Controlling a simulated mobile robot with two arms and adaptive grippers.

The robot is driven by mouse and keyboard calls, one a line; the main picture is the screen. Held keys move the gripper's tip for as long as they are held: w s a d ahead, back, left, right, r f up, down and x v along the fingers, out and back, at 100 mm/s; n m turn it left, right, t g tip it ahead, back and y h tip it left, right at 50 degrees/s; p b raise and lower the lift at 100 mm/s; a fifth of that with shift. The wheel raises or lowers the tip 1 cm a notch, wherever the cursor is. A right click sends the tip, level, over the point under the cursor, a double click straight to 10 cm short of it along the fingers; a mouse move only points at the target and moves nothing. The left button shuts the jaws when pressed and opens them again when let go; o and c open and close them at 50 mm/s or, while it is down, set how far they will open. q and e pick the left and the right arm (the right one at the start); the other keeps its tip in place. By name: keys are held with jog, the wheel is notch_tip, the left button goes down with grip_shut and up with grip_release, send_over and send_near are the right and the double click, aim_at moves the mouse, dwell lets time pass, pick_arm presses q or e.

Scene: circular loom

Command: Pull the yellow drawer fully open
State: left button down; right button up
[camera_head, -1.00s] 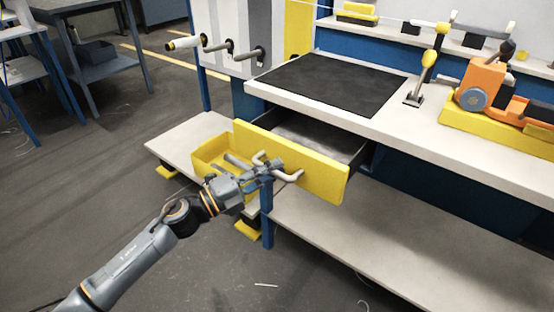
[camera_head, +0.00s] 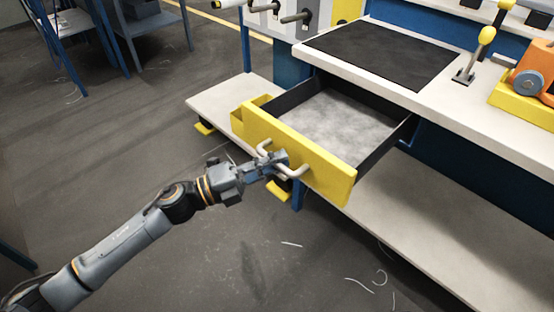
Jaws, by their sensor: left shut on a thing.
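The yellow drawer (camera_head: 325,170) stands well out from under the worktop. Its grey inside floor (camera_head: 335,117) and dark side walls show, and it looks empty. The drawer's pale bar handle (camera_head: 294,173) is on its yellow front. My left gripper (camera_head: 279,163) is at the front of the drawer, shut on the middle of the handle. The gripper hides part of the handle. My right gripper is not in view.
The worktop (camera_head: 440,97) with a black mat (camera_head: 385,52) lies above the drawer. A lower shelf (camera_head: 430,225) runs beneath it. The floor (camera_head: 200,260) in front is mostly clear, with loose threads.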

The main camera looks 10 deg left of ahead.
pick_arm(q)
jog(key=c, duration=1.8)
grip_release()
jog(key=shift+s+f, duration=0.15)
jog(key=shift+f, duration=0.05)
jog(key=o, duration=0.5)
jog(key=shift+a+r, duration=0.15)
jog(key=shift+a, duration=0.05)
jog(key=shift+c, duration=0.2)
jog(key=v, duration=1.2)
